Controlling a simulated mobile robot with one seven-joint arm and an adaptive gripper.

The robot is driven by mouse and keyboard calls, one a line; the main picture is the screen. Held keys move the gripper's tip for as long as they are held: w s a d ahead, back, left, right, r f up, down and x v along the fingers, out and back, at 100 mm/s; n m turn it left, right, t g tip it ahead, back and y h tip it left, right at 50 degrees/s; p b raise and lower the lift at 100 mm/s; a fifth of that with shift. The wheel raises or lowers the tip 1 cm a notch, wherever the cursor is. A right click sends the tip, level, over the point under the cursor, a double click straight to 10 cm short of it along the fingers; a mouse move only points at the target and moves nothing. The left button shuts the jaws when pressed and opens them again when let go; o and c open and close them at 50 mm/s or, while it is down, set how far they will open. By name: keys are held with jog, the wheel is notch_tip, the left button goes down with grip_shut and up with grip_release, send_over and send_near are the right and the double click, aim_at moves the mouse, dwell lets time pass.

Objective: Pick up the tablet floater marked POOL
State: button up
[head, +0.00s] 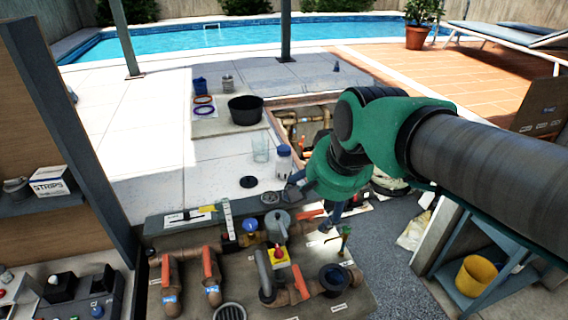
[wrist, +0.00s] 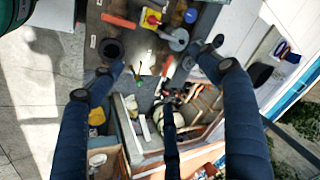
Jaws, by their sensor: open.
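In the head view, a white container with a blue top (head: 284,151) stands on the pale paving, beside a clear glass. It may be the tablet floater, but no POOL marking can be read on it. My gripper (head: 308,205) hangs just in front and to the right of it, over the edge of the pipework board. In the wrist view my gripper (wrist: 160,60) has its dark blue fingers spread wide, with nothing held between them. I cannot pick out the floater for certain in the wrist view.
The clear glass (head: 260,148), a black tub (head: 245,110) and coloured rings (head: 203,105) are on the paving. A pipework board (head: 190,240) with valves is in front. An open pit (head: 300,125) lies behind my arm. A yellow bucket (head: 476,277) is at right.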

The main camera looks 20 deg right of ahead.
jog(key=w+d+r+m+p, duration=0.15)
jog(key=w+m, duration=0.35)
jog(key=w, duration=0.7)
jog(key=m+g+y+p, duration=0.15)
jog(key=m+p, duration=0.75)
jog(key=m, duration=1.1)
send_over(288, 150)
jog(key=s+d, duration=0.1)
jog(key=s, duration=0.1)
notch_tip(288, 150, down, 16)
jog(key=shift+s+d, duration=0.1)
jog(key=shift+d, duration=0.1)
jog(key=x, duration=0.8)
jog(key=shift+a, duration=0.15)
jog(key=shift+f, duration=0.2)
jog(key=shift+f, duration=0.1)
